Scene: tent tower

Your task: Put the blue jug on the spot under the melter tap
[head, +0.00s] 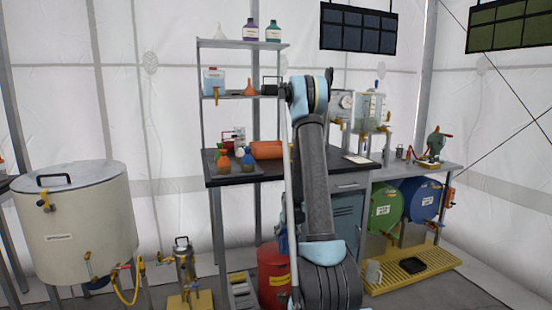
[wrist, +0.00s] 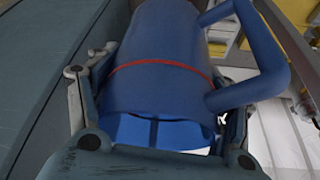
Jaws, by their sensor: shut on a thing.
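The blue jug (wrist: 160,85) fills the middle of the wrist view, with a red band around it and a blue handle (wrist: 265,70) on the right. My gripper (wrist: 160,140) is shut on the jug's body, one finger on each side. In the head view my arm hides the gripper, and the jug cannot be made out clearly. A large cream tank (head: 75,225) with brass taps stands at the left. A small steel vessel (head: 185,262) stands on a yellow base beside it. I cannot tell which is the melter, and no marked spot is clear.
A black-topped bench (head: 320,172) holds bottles and an orange cylinder. A red drum (head: 273,278) stands below it. Green (head: 383,210) and blue (head: 419,200) drums stand behind a yellow grated platform (head: 390,283) at the right. A yellow hose (head: 130,290) hangs by the cream tank.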

